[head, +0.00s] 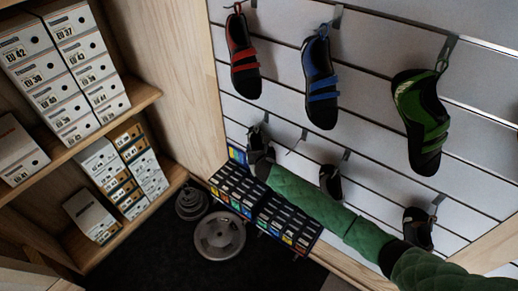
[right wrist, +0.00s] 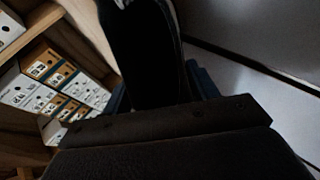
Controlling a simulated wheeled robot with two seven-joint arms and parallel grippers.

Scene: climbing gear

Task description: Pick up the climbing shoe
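My right arm, in a green quilted sleeve, reaches from the lower right of the head view to the slatted wall. Its gripper (head: 262,165) is at a dark climbing shoe (head: 257,142) hanging from a hook in the lower row. Gripper and shoe overlap there, and the fingertips are hard to make out. In the right wrist view a dark shape (right wrist: 140,50), likely this shoe, fills the upper middle, with blue parts on both sides of it. Whether the fingers touch it is too dark to tell. My left gripper is out of view.
Red-strapped (head: 243,60), blue-strapped (head: 320,82) and green (head: 421,120) shoes hang above. Two dark shoes (head: 331,182) (head: 417,228) hang along the lower row, close to my arm. A low rack (head: 240,190) stands below. Shelves of shoe boxes (head: 70,70) are left; grey round weights (head: 220,235) lie on the floor.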

